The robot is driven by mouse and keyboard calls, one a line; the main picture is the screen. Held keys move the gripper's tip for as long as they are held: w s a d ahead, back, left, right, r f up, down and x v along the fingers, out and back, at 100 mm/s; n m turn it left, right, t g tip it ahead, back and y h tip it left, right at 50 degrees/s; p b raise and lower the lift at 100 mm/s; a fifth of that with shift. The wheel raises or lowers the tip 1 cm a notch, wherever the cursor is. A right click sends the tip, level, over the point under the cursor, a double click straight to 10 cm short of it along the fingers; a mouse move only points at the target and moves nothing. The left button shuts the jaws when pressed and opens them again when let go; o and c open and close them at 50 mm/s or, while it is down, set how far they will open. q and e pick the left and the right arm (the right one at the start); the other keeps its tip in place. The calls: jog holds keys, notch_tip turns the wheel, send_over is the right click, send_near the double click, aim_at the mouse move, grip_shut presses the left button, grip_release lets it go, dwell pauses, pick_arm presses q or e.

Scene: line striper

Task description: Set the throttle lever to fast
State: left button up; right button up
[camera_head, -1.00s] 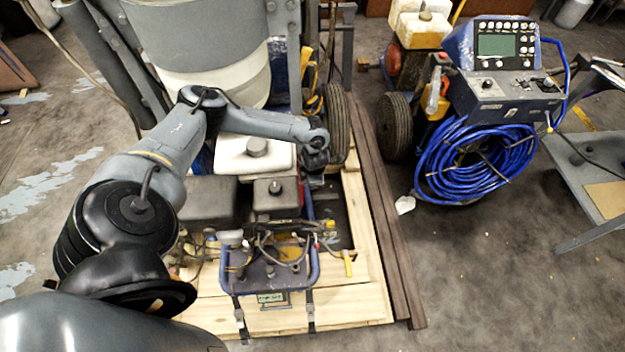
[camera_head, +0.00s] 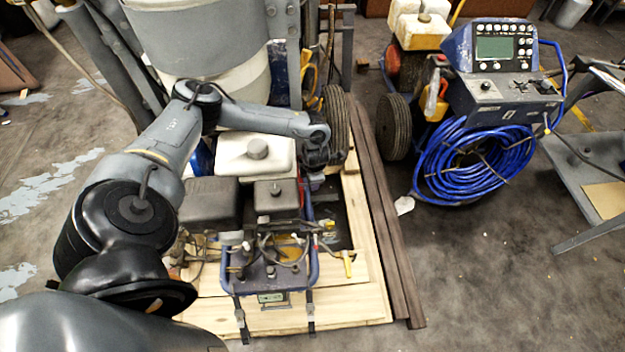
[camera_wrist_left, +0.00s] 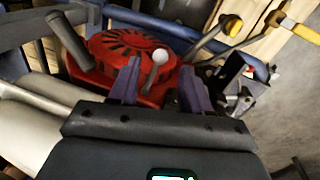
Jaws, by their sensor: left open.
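In the left wrist view, a lever with a round pale knob (camera_wrist_left: 160,57) stands in front of the engine's red vented cover (camera_wrist_left: 125,48); it looks like the throttle lever. My left gripper (camera_wrist_left: 158,75) is open, one finger on each side of the lever in the picture. I cannot tell whether either finger touches it. In the head view my left gripper (camera_head: 317,158) is at the right side of the engine, beside the white tank (camera_head: 256,160). The lever cannot be made out there. My right gripper is not in view.
The engine machine rests on a wooden pallet (camera_head: 345,305). A wheel (camera_head: 337,120) is just behind the gripper. A line striper with a blue hose coil (camera_head: 470,160) stands at the right.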

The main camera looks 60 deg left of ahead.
pick_arm(q)
notch_tip(320, 180, up, 7)
jog(key=d+p, duration=0.1)
jog(key=p, duration=0.1)
jog(key=shift+s+d, duration=0.15)
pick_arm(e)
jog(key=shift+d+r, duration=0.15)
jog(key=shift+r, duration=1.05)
pick_arm(q)
jog(key=shift+r, duration=0.1)
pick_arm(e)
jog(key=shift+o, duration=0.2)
